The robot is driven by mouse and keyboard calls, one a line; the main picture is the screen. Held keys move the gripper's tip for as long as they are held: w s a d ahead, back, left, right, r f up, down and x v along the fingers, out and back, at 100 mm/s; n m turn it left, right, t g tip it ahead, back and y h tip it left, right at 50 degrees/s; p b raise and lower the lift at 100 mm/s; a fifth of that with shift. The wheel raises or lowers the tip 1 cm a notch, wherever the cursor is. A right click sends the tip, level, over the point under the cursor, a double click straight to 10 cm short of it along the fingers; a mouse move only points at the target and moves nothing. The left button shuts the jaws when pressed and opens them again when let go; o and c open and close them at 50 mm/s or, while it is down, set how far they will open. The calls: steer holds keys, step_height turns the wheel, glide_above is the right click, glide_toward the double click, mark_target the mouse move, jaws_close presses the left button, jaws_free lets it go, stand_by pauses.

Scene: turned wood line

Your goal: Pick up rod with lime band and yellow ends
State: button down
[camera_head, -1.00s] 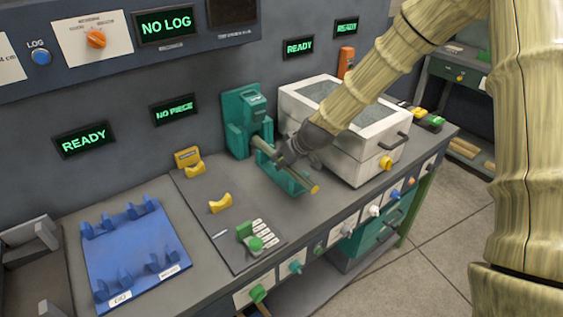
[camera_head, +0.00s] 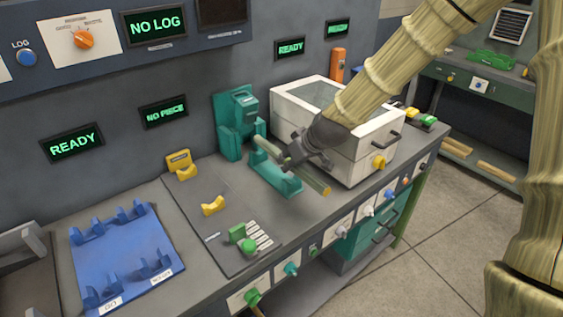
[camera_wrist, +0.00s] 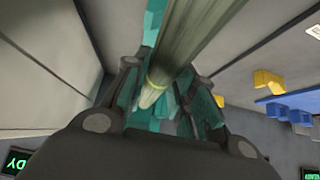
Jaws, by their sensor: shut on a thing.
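The rod (camera_head: 316,182) is slim, pale olive-green wood with a yellowish near end. In the wrist view the rod (camera_wrist: 200,45) runs from top right down between the fingers, with a thin lime-yellow band near its lower end. My gripper (camera_head: 302,158) is shut on the rod; the wrist view also shows my gripper (camera_wrist: 165,88) with a finger on each side of it. The rod is tilted beside and seemingly above the teal cradle (camera_head: 270,176); I cannot tell whether they touch. Part of the rod is hidden by my gripper.
A white box with a glass lid (camera_head: 350,150) stands close right of my gripper. A teal machine (camera_head: 232,140) is behind left. The bench front edge is close.

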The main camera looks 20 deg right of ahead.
mark_target(301, 168)
steer(key=s+r, duration=0.1)
steer(key=s, duration=0.1)
steer(key=s+d+r, duration=0.1)
steer(key=s, duration=0.1)
steer(key=s+d+r+b, duration=0.1)
steer(key=s, duration=0.1)
steer(key=shift+d+r, duration=0.1)
steer(key=shift+r, duration=0.05)
steer(key=shift+s+d+r, duration=0.2)
steer(key=shift+s+r, duration=0.1)
steer(key=shift+s, duration=0.25)
